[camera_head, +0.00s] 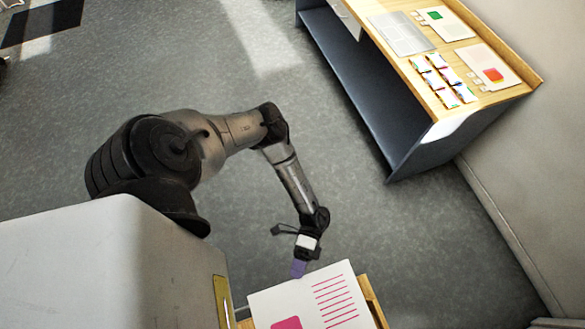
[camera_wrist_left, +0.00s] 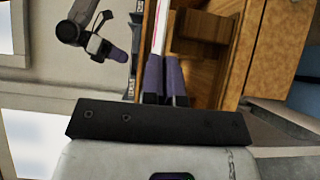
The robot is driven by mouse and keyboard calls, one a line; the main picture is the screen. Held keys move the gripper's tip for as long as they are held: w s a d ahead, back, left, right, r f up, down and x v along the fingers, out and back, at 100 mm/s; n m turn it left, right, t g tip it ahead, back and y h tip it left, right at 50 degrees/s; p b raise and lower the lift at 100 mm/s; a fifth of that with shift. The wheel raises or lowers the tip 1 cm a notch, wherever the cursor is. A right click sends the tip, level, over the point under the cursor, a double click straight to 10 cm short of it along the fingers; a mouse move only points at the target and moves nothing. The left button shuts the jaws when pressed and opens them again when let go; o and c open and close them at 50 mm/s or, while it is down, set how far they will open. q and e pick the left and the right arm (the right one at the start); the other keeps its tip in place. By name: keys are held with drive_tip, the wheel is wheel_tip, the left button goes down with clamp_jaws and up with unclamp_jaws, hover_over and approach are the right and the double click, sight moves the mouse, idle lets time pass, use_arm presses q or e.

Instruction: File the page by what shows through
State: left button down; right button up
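A white page (camera_head: 310,300) with pink lines and a pink block is at the bottom of the head view. In the left wrist view the page (camera_wrist_left: 162,28) shows nearly edge-on as a thin white and pink strip. My left gripper (camera_head: 299,270) has its purple fingers at the page's far edge. In the left wrist view the left gripper (camera_wrist_left: 165,78) is shut on that edge. My right gripper (camera_wrist_left: 117,53) shows small at the upper left of the wrist view; its opening is unclear. A far table (camera_head: 433,133) bears a green-block page (camera_head: 454,31) and a red-orange-block page (camera_head: 503,59).
A grey sheet (camera_head: 400,34) and several small coloured-edged cards (camera_head: 440,79) lie on the far table. Wooden furniture (camera_head: 373,301) shows behind the held page. Grey floor lies open between the arm and the far table. A wall (camera_head: 520,180) runs along the right.

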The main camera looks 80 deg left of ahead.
sight(312, 314)
use_arm(q)
drive_tip(key=d+b, duration=0.1)
drive_tip(key=d, duration=0.3)
drive_tip(key=d+b, duration=0.1)
drive_tip(key=d, duration=0.2)
drive_tip(key=w+d+b, duration=0.1)
drive_tip(key=d, duration=0.3)
drive_tip(key=shift+d+f, duration=0.1)
drive_tip(key=shift+d, duration=0.25)
wheel_tip(312, 314, down, 3)
drive_tip(key=shift+a+f+b, duration=0.1)
drive_tip(key=shift+a+b, duration=0.05)
drive_tip(key=shift+b, duration=0.85)
drive_tip(key=shift+f+b, duration=0.45)
drive_tip(key=shift+f, duration=0.35)
drive_tip(key=c, duration=1.3)
unclamp_jaws()
